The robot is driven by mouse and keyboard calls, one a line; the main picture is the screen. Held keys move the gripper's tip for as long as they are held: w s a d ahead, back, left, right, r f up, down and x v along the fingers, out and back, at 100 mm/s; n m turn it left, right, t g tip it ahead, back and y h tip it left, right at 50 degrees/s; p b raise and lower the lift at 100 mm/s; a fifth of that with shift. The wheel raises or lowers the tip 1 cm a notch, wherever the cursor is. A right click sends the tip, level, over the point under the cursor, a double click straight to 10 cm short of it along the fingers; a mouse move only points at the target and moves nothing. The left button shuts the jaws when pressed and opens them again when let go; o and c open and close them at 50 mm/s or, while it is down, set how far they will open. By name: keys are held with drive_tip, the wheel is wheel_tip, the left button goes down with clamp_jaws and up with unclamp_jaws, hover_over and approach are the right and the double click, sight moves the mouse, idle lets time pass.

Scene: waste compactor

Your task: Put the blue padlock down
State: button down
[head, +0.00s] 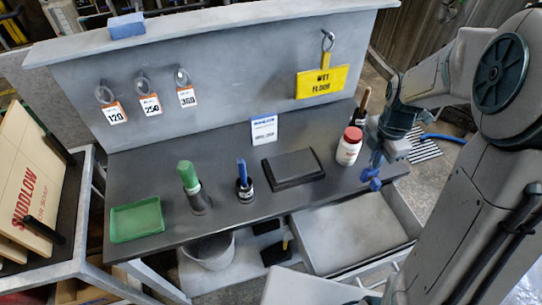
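The blue padlock (371,178) is small in the head view, at the lower end of my gripper (376,163), near the right front part of the dark bench top (225,200). My gripper points down and appears shut on the padlock. The fingertips are small and partly merge with it, so the exact grasp is hard to see. The padlock overlaps the bench's front edge in the picture; I cannot tell whether it touches the bench.
A white bottle with a red cap (348,148) and a dark bottle (361,110) stand close to my gripper. A grey bin (350,240) lies below.

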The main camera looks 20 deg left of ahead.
drive_tip(key=shift+w+a+f+b, duration=0.35)
drive_tip(key=shift+a+f+b, duration=0.45)
drive_tip(key=shift+a+f, duration=1.05)
drive_tip(key=shift+w+a+f+b, duration=0.3)
drive_tip(key=shift+a+f+b, duration=0.5)
drive_tip(key=shift+a+f, duration=1.1)
drive_tip(key=shift+w+a+f+b, duration=0.35)
drive_tip(key=shift+a+f+b, duration=0.45)
drive_tip(key=shift+a+f, duration=1.05)
drive_tip(key=shift+a+r, duration=0.1)
drive_tip(key=shift+f, duration=0.2)
drive_tip(key=c, duration=1.6)
unclamp_jaws()
drive_tip(key=shift+r, duration=0.1)
wheel_tip(320, 180, up, 12)
drive_tip(key=p, duration=0.7)
drive_tip(key=shift+r, duration=0.15)
drive_tip(key=shift+r, duration=0.1)
